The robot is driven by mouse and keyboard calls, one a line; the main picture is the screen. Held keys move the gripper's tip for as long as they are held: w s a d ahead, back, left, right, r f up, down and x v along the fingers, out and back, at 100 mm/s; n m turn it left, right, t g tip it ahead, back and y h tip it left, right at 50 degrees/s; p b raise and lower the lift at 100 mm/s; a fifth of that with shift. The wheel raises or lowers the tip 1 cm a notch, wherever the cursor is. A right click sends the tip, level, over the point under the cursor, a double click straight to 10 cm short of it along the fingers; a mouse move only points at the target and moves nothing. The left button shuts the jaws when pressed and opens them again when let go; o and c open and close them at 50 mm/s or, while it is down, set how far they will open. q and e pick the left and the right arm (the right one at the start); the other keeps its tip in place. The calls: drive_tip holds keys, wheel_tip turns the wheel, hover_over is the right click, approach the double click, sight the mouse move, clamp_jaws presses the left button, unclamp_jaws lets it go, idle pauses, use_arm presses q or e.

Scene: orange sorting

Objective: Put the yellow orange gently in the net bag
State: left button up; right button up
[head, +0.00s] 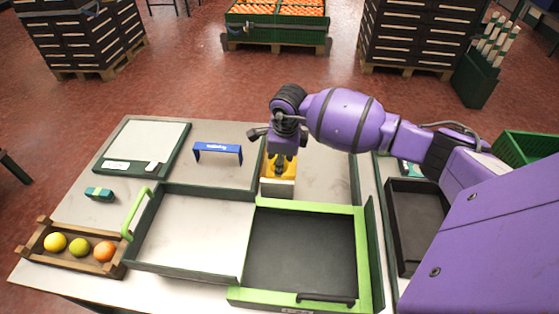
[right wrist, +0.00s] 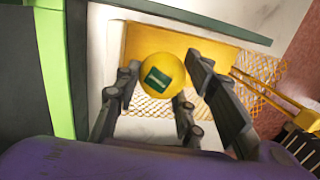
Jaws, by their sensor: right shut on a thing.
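The yellow orange (right wrist: 165,73), with a dark green sticker, sits between the fingers of my right gripper (right wrist: 160,92) in the right wrist view. The gripper is shut on it. The yellow net bag (right wrist: 258,68) shows behind and below the orange, its mesh spread around a pale box-like holder. In the head view my right gripper (head: 283,160) points down over the yellow net bag (head: 284,186) in its white holder. There the held orange is hidden or too small to tell. I cannot tell whether the orange is inside the bag's mouth. My left gripper is not in view.
A white tray (head: 190,230) and a green-rimmed dark tray (head: 300,250) lie in front of the bag. A blue handle-shaped stand (head: 218,148) and a scale (head: 145,145) are to its left.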

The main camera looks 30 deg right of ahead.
drive_tip(key=shift+f+b, duration=0.3)
drive_tip(key=shift+f, duration=0.25)
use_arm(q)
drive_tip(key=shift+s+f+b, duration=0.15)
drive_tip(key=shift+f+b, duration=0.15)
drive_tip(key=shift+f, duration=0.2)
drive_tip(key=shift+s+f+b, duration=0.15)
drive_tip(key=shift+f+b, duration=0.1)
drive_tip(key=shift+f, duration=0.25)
use_arm(e)
drive_tip(key=shift+f, duration=0.85)
drive_tip(key=shift+f, duration=0.1)
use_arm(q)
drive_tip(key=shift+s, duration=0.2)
use_arm(e)
drive_tip(key=o, duration=1.3)
drive_tip(key=shift+c, duration=0.2)
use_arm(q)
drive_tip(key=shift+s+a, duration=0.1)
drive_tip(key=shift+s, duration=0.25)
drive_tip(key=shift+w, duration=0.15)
